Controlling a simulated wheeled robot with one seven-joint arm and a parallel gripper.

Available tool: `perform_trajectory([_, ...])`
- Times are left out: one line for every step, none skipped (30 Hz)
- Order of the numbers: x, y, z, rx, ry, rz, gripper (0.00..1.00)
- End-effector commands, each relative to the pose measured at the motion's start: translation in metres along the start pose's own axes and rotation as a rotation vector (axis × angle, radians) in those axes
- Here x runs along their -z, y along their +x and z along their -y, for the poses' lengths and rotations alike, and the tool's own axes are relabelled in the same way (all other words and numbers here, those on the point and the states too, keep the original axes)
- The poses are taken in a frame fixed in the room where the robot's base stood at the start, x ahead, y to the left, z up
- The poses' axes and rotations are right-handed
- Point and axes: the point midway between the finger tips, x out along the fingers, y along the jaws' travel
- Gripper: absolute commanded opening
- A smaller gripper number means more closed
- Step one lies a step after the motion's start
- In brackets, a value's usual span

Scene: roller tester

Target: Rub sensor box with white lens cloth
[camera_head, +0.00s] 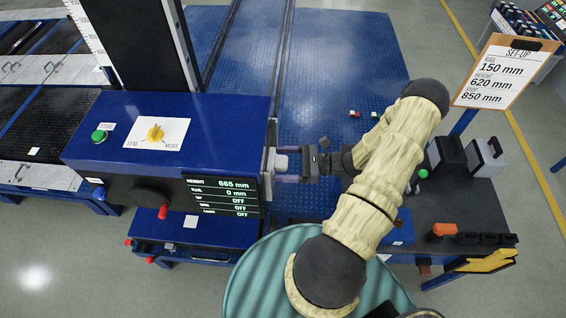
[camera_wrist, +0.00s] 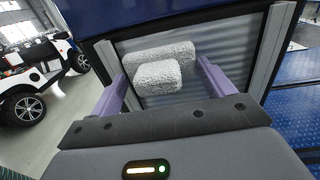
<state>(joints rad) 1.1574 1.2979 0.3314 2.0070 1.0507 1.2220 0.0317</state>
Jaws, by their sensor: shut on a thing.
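The blue sensor box (camera_head: 165,130) stands left of centre in the head view, with a yellow dial on top and a lit display reading height 665 mm on its front. Its pale ribbed side face (camera_wrist: 215,50) fills the middle of the wrist view. My gripper (camera_head: 287,164) points left at that side, its purple fingers (camera_wrist: 160,70) shut on the white lens cloth (camera_wrist: 158,78), a rough white pad. The cloth (camera_head: 281,162) is at the face; exact contact is hidden. A second similar white shape, perhaps its reflection, shows just behind it.
A set-up board (camera_head: 505,72) reads rail 150, height 620, stop 850 mm. A dark side table (camera_head: 465,215) on the right holds an orange-handled tool (camera_head: 443,230) and black boxes. A column rises behind the box. Blue tread plate (camera_head: 350,60) lies behind my arm.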

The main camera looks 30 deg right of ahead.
Motion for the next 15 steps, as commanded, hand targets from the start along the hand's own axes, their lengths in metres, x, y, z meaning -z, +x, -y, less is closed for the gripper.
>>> perform_trajectory([0.000,-0.003,0.000,0.002,0.000,-0.001,0.45])
perform_trajectory([0.000,-0.005,0.000,0.002,-0.001,-0.001,0.45])
perform_trajectory([0.000,-0.008,0.000,0.002,-0.001,-0.001,0.45])
perform_trajectory([0.000,-0.011,0.000,0.002,-0.001,-0.001,0.45])
perform_trajectory([0.000,-0.013,0.000,0.002,-0.001,-0.001,0.45])
perform_trajectory([0.001,-0.016,-0.001,0.003,-0.001,-0.001,0.45])
perform_trajectory([0.001,-0.019,-0.001,0.002,-0.001,-0.001,0.45])
perform_trajectory([0.001,-0.021,-0.001,0.002,-0.002,-0.002,0.45])
perform_trajectory([0.001,-0.025,-0.001,0.002,-0.002,-0.001,0.45])
perform_trajectory([0.001,-0.027,-0.001,0.002,-0.002,-0.001,0.45])
perform_trajectory([0.001,-0.029,-0.001,0.003,-0.001,-0.001,0.45])
perform_trajectory([0.001,-0.033,-0.001,0.003,-0.001,-0.001,0.45])
perform_trajectory([0.001,-0.035,-0.002,0.003,-0.001,-0.002,0.45])
perform_trajectory([0.001,-0.037,-0.002,0.002,-0.001,-0.002,0.45])
perform_trajectory([0.001,-0.041,-0.003,0.002,-0.001,-0.002,0.45])
